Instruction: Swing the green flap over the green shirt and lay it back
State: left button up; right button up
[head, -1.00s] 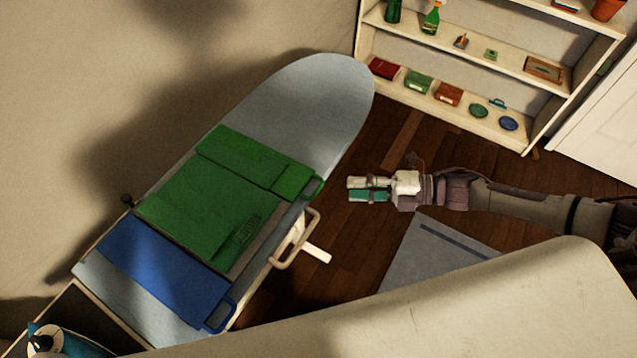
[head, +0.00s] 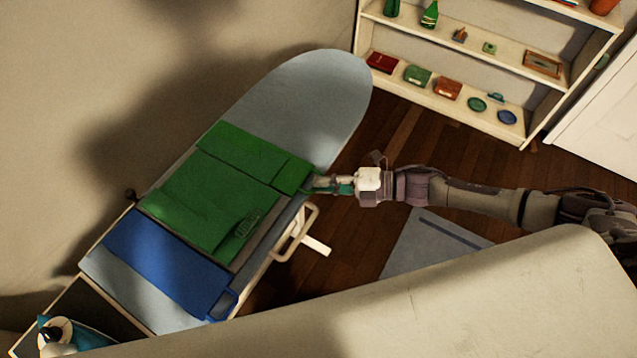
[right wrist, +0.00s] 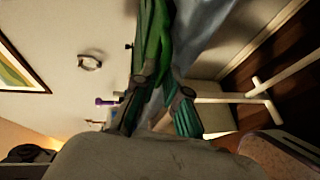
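The green flap (head: 253,157) lies flat across the ironing board, next to the green shirt (head: 210,205), which is spread flat with a dark printed patch. The flap's right end, where its handle loop sits, is partly hidden by my right gripper (head: 321,184). That gripper is level with the board's right edge, its fingers pointing left at the loop. In the right wrist view its fingers (right wrist: 160,92) stand apart, with the green flap's edge (right wrist: 156,35) just ahead; contact is unclear. My left gripper is out of view.
A blue flap (head: 170,262) lies on the near end of the ironing board (head: 320,95). A beige handle bar (head: 298,235) sticks out at the board's right side. A shelf (head: 470,115) stands at the back right.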

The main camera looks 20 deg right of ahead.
jog(key=shift+w+r, duration=0.1)
jog(key=shift+w, duration=0.05)
grip_shut()
jog(key=shift+r, duration=0.1)
